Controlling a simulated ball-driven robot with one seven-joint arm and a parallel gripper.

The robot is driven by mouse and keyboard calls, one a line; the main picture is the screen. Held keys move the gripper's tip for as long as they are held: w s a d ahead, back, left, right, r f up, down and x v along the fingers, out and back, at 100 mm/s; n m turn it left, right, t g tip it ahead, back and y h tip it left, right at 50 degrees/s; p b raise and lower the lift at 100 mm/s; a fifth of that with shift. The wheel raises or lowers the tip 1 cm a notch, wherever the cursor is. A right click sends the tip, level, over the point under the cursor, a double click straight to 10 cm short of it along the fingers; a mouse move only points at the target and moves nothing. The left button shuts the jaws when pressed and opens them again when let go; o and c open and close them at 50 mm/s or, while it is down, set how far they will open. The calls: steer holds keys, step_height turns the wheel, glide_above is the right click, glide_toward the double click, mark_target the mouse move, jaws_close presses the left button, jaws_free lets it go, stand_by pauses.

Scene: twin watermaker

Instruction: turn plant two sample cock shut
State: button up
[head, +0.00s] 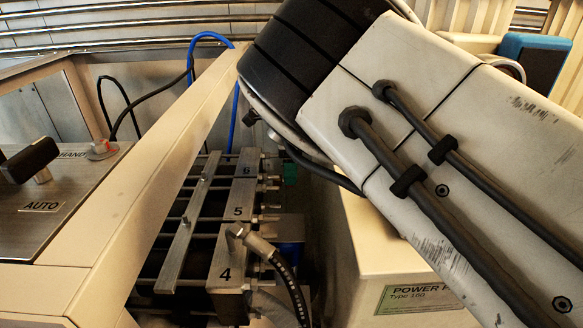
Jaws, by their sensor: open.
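I cannot pick out the plant two sample cock for certain in the head view, and no label naming it can be read. A metal block assembly (231,230) with the numbers 4, 5 and 6 stands low in the middle, with small fittings (268,188) along its right side. A hose with a metal end fitting (255,246) joins it near the number 4. My gripper is not in view. My arm fills the upper right and hides what lies behind it.
A control panel (70,205) marked HAND and AUTO, with a black knob (30,160), is at left. A beige beam (160,170) slants between it and the blocks. A beige power unit (390,265) stands below my arm. Blue and black hoses hang behind.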

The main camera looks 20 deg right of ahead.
steer(key=shift+w+f+p, duration=0.15)
steer(key=shift+f+p, duration=0.15)
steer(key=shift+f, duration=1.1)
steer(key=shift+c, duration=0.3)
steer(key=c, duration=1)
steer(key=shift+w, duration=0.1)
steer(key=shift+w+d+r+g, duration=0.1)
steer(key=shift+d+r+g, duration=0.05)
steer(key=shift+g, duration=0.15)
steer(key=shift+g+y+p, duration=0.3)
steer(key=shift+g+p, duration=0.1)
steer(key=o, duration=1.1)
steer(key=shift+c, duration=0.2)
